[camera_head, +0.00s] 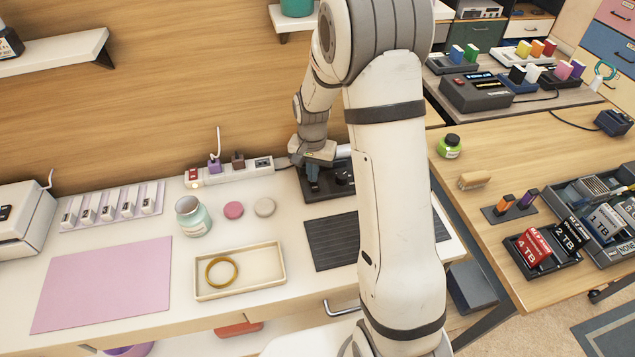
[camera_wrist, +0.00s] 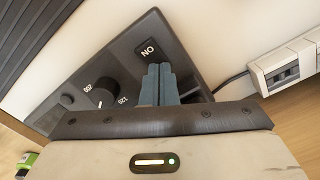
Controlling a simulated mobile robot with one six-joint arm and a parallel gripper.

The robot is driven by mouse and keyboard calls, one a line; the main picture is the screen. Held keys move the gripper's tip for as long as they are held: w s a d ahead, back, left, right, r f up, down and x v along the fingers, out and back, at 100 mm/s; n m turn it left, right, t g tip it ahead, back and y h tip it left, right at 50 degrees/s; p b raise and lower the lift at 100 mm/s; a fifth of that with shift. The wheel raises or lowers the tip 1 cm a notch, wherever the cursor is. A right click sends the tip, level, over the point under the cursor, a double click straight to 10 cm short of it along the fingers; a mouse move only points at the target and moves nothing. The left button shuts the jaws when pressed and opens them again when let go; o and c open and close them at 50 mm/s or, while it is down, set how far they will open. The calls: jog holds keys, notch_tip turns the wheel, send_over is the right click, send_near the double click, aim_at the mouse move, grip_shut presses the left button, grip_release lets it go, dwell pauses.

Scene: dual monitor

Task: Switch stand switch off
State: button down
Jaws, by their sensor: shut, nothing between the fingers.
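The stand (camera_head: 318,190) is a dark plate at the back of the white desk, below my gripper. In the wrist view the stand (camera_wrist: 125,65) shows a round black knob (camera_wrist: 104,92) with small numbers around it. A dark switch (camera_wrist: 148,48) with white letters, which look like ON upside down, lies just beyond my fingertips. My gripper (camera_wrist: 158,70) is shut and empty, its blue-grey fingers over the plate beside the switch. In the head view my gripper (camera_head: 312,184) points down at the stand. I cannot tell whether the fingertips touch the switch. The fingers hide part of the plate.
A white power strip (camera_head: 262,164) with plugs lies left of the stand; it also shows in the wrist view (camera_wrist: 288,70). A dark slatted mat (camera_head: 333,243) lies in front. A glass jar (camera_head: 193,217) and a tray (camera_head: 239,287) stand left. My arm hides the desk's right part.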

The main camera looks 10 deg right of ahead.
notch_tip(320, 180, up, 7)
jog(key=p, duration=0.4)
jog(key=shift+f, duration=0.2)
dwell(0.3)
jog(key=s+r+n+t, duration=0.1)
jog(key=s+r+n, duration=0.2)
jog(key=s+r, duration=0.5)
jog(key=s+d+r+n+t, duration=0.1)
jog(key=s+r+n, duration=0.2)
jog(key=s+r, duration=0.5)
jog(key=s, duration=0.7)
jog(key=shift+s+r+t, duration=0.2)
jog(key=shift+s+t, duration=0.1)
jog(key=shift+s, duration=0.05)
